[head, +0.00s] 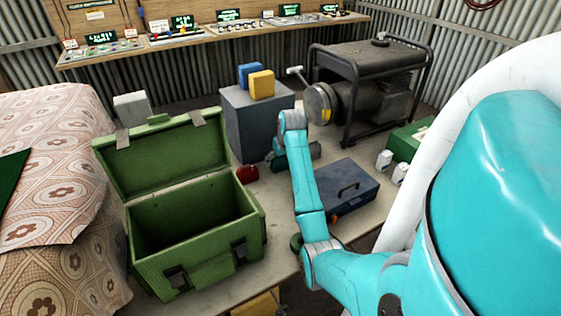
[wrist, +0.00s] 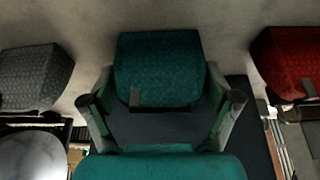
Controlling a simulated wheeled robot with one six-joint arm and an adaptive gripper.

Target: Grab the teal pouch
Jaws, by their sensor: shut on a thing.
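The teal pouch (wrist: 160,65) is a textured, box-like bag with a small grey tab on its near face. In the wrist view it sits between the two fingers of my gripper (wrist: 162,100), which is shut on it. In the head view my gripper (head: 296,152) is low over the bench, beyond the open green case; my arm hides much of it, and I cannot pick out the pouch clearly there. Whether the pouch touches the surface is unclear.
A red pouch (wrist: 290,62) and a grey pouch (wrist: 34,78) flank the teal one. An open, empty green case (head: 190,215) stands left, a dark blue toolbox (head: 345,188) right. Behind are a grey block (head: 255,122) and a generator (head: 370,85).

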